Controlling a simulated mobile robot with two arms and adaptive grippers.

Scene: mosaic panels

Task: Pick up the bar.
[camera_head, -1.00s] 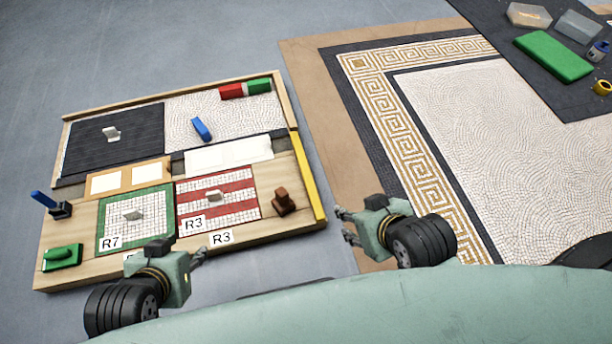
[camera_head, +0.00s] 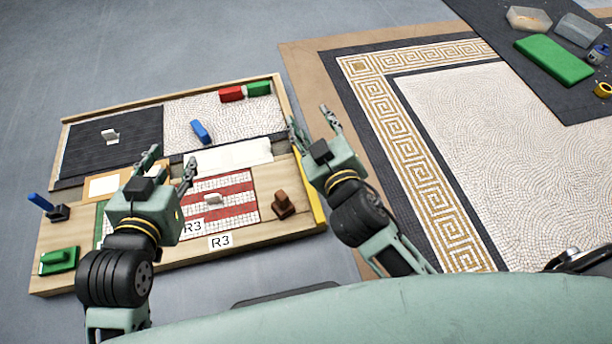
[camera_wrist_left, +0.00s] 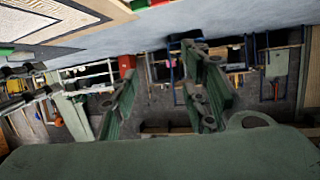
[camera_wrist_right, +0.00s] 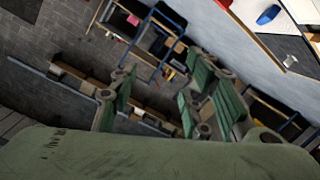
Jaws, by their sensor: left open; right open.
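A bar (camera_head: 245,91) with a red end, a pale middle and a green end lies along the far right edge of the wooden board (camera_head: 150,255). A long yellow strip (camera_head: 318,205) runs along the board's right side; which one the task calls the bar is not certain. My left gripper (camera_head: 171,168) is open and empty over the board's middle, hiding part of the green-bordered panel. My right gripper (camera_head: 312,122) is open and empty near the board's right edge, nearer the bar but apart from it. Both wrist views show spread fingers with nothing between.
A blue block (camera_head: 200,131) lies on the white mosaic panel. Dark (camera_head: 85,145) and red-striped (camera_head: 232,200) panels carry small pale handles. A brown stamp-like piece (camera_head: 283,204) and a green handled block (camera_head: 58,261) stand on the board. Mosaic flooring (camera_head: 480,150) lies right.

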